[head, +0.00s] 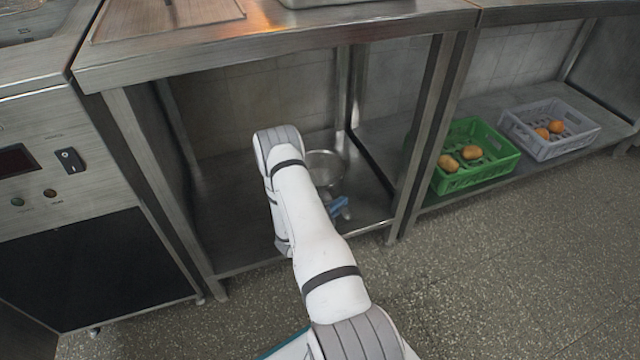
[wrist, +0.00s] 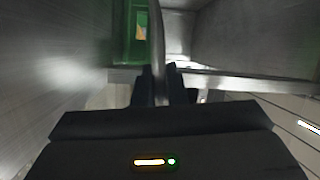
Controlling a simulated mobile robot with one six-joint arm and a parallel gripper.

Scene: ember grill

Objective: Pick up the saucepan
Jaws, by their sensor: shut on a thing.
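The saucepan (head: 325,166) is a round metal pan on the lower shelf of the steel table. Its left side is partly hidden by my arm in the head view. My gripper (wrist: 164,88) is shut on a slim metal bar, the saucepan's handle (wrist: 156,40), which runs up between the dark fingers in the wrist view. The pan's bowl cannot be made out there. In the head view the gripper shows only in part, just below the pan. I cannot tell whether the pan rests on the shelf or is slightly raised.
Table legs and the top edge (head: 270,48) frame the shelf opening around my arm. A green crate (head: 478,180) and a grey crate (head: 572,148), each with orange-brown items, stand on the neighbouring shelf at right. An oven-like appliance (head: 80,200) stands at left. The floor in front is clear.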

